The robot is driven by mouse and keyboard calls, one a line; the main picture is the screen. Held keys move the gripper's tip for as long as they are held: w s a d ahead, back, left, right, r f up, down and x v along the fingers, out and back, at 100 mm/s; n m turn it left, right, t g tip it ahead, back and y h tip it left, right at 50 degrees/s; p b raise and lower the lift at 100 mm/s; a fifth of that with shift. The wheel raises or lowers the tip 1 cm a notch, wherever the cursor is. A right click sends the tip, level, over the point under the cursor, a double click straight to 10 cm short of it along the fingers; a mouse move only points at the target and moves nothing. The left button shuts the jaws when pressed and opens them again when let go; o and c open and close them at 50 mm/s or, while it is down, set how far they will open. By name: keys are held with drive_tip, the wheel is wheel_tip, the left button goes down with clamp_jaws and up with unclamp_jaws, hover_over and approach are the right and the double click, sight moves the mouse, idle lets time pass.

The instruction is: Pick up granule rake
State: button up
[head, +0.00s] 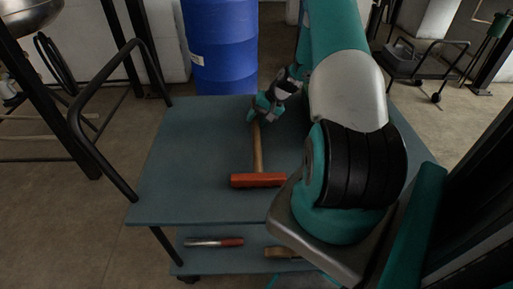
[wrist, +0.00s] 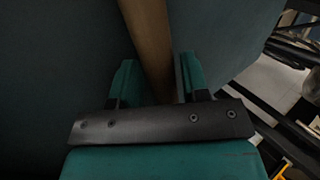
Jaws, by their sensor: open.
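The granule rake lies on the top shelf of a blue-grey cart, with an orange head (head: 258,180) toward the near side and a wooden handle (head: 258,150) running away from me. My gripper (head: 254,115) is at the far end of the handle. In the wrist view the handle (wrist: 148,40) passes between the two teal fingers of my open gripper (wrist: 157,78), with a gap visible at the right finger. Whether the left finger touches the handle is hard to tell. The far tip of the handle is hidden by my gripper in the head view.
The cart's top shelf (head: 185,170) is otherwise bare on its left side. A black push handle (head: 95,150) rises at the cart's left. A red-handled tool (head: 215,242) lies on the lower shelf. A blue barrel (head: 222,45) stands behind the cart.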

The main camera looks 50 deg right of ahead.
drive_tip(key=shift+f, duration=0.1)
clamp_jaws()
